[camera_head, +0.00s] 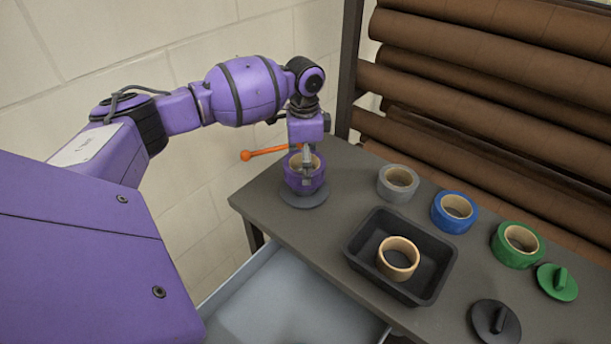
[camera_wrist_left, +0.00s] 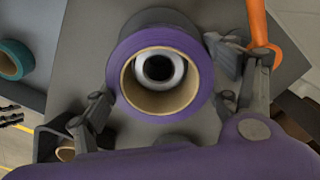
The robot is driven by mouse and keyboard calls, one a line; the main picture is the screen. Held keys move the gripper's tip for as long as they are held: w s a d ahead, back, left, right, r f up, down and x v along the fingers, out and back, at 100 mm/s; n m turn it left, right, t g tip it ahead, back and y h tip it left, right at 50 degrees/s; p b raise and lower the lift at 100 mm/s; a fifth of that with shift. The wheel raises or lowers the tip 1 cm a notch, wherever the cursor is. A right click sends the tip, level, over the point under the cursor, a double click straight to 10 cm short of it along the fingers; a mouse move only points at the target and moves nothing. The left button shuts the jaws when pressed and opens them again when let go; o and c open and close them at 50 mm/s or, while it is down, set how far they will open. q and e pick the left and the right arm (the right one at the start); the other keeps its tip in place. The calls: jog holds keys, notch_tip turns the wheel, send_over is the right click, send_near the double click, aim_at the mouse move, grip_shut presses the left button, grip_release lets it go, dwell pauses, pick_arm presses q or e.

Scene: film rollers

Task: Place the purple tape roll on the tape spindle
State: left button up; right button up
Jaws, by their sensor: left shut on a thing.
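The purple tape roll (camera_head: 291,183) is at the far left corner of the table, over the round grey base of the tape spindle (camera_head: 305,199). In the left wrist view the purple roll (camera_wrist_left: 126,62) faces the camera. The pale, hollow end of the spindle (camera_wrist_left: 160,70) shows inside its cardboard core, so the roll looks around or directly above the spindle. I cannot tell whether it rests fully on the base. My left gripper (camera_head: 308,165) points down and is shut on the roll, its fingers at opposite sides. My right gripper is not in view.
An orange-knobbed lever (camera_head: 270,151) is beside the gripper. Grey (camera_head: 398,184), blue (camera_head: 455,212) and green (camera_head: 517,244) rolls line the table's back. A black tray (camera_head: 356,262) holds a tan roll (camera_head: 398,259). Green (camera_head: 557,281) and black (camera_head: 496,321) handled discs lie at right.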

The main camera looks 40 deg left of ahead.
pick_arm(q)
jog(key=shift+f, duration=2.1)
jog(key=shift+f, duration=0.15)
jog(key=o, duration=1.3)
jog(key=shift+o, duration=0.2)
notch_tip(320, 180, up, 12)
jog(key=shift+r, duration=0.2)
